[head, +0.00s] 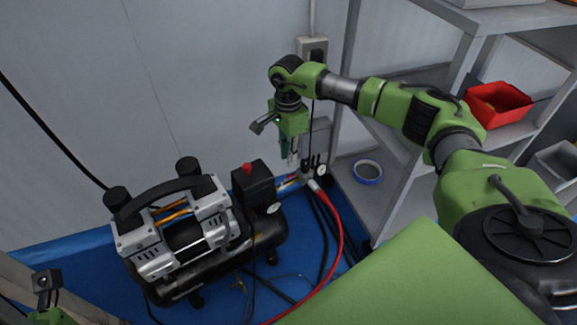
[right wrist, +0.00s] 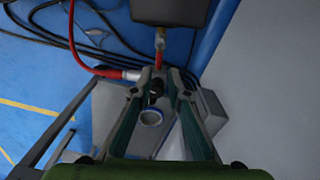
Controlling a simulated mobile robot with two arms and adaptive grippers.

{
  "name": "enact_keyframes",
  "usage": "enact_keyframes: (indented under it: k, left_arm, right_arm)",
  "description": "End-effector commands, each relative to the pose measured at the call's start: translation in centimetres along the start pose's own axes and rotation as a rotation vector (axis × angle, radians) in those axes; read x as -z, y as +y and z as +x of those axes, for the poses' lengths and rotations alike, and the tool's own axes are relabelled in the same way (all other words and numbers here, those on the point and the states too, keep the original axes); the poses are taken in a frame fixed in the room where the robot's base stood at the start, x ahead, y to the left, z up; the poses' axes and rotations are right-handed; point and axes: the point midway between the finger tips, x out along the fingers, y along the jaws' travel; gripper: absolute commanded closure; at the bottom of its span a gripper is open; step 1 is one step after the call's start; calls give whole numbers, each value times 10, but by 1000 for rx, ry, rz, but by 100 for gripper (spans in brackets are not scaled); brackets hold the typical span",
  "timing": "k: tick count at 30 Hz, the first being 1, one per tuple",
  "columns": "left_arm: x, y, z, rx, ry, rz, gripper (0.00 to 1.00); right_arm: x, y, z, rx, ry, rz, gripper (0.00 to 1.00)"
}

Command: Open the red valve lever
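A small red piece, likely the valve lever (right wrist: 158,58), shows in the right wrist view below a brass fitting (right wrist: 160,38) and just beyond my right fingertips. My right gripper (right wrist: 163,75) has its fingers angled inward with a narrow gap between the tips; I see no clear grip on the red piece. In the head view my right gripper (head: 292,164) points down beside the compressor's right end, near the hose fittings, and hides the lever there. A part of my left arm, perhaps its gripper (head: 46,282), shows at the lower left; its fingers are not clear.
The compressor (head: 185,240) stands on the blue floor against the wall. A red hose (head: 338,225) and black hoses run beside it. A grey shelf unit (head: 385,190) stands close right of my gripper, with a blue tape roll (head: 367,171) and a red bin (head: 497,103).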

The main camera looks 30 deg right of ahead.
Motion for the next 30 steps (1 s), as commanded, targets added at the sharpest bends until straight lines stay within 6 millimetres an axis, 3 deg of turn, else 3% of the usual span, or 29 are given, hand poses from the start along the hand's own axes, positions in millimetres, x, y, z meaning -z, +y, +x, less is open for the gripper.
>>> enact_keyframes:
  k: [3, 9, 30]
  left_arm:
    - [0, 0, 0, -1, 0, 0, 66]
    - [0, 0, 0, -1, -1, 0, 66]
    - [0, 0, 0, -1, -1, 0, 66]
  right_arm:
    - [0, -1, -24, 3, -1, 1, 84]
    - [0, 0, -44, 0, 0, 1, 84]
    - [0, 0, -48, -1, 0, 1, 84]
